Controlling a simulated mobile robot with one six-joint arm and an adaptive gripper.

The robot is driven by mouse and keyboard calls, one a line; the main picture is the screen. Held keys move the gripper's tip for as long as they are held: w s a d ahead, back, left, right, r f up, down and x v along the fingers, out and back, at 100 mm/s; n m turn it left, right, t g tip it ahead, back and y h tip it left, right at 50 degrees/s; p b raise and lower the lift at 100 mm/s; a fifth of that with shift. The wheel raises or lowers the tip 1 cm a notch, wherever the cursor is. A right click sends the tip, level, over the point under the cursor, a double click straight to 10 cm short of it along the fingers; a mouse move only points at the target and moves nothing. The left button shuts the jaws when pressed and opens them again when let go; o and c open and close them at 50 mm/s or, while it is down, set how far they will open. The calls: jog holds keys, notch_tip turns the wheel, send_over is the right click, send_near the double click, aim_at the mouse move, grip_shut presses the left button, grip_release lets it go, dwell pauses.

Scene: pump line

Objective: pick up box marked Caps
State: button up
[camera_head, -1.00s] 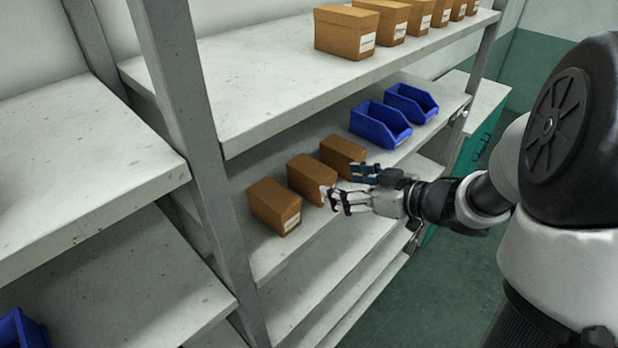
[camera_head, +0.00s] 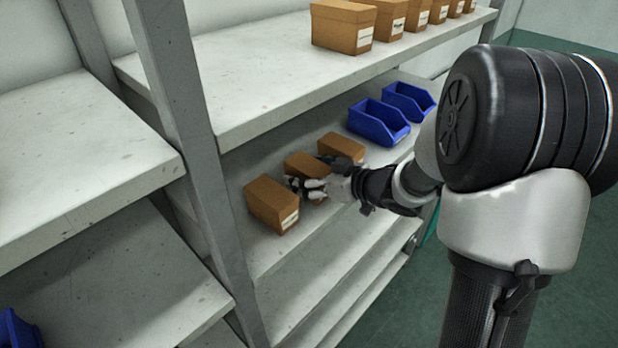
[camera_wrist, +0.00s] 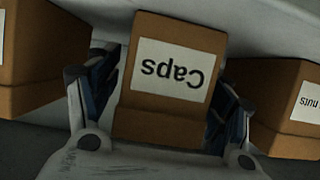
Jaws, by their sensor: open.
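The brown box marked Caps (camera_wrist: 172,75) is in the middle of the wrist view, its white label upside down there. In the head view the middle box (camera_head: 303,166) of three on the middle shelf is partly hidden by my gripper (camera_head: 318,178). My gripper also shows in the wrist view (camera_wrist: 160,105), open, with one finger on each side of the Caps box. Narrow gaps seem to show beside the box; I cannot tell whether either finger touches it.
Neighbouring brown boxes stand close on both sides, one at the left (camera_head: 272,204) and one at the right (camera_head: 341,147). Two blue bins (camera_head: 379,121) stand farther right on the same shelf. The upper shelf (camera_head: 230,75) with several boxes overhangs behind.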

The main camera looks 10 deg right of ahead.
jog(key=c, duration=1.3)
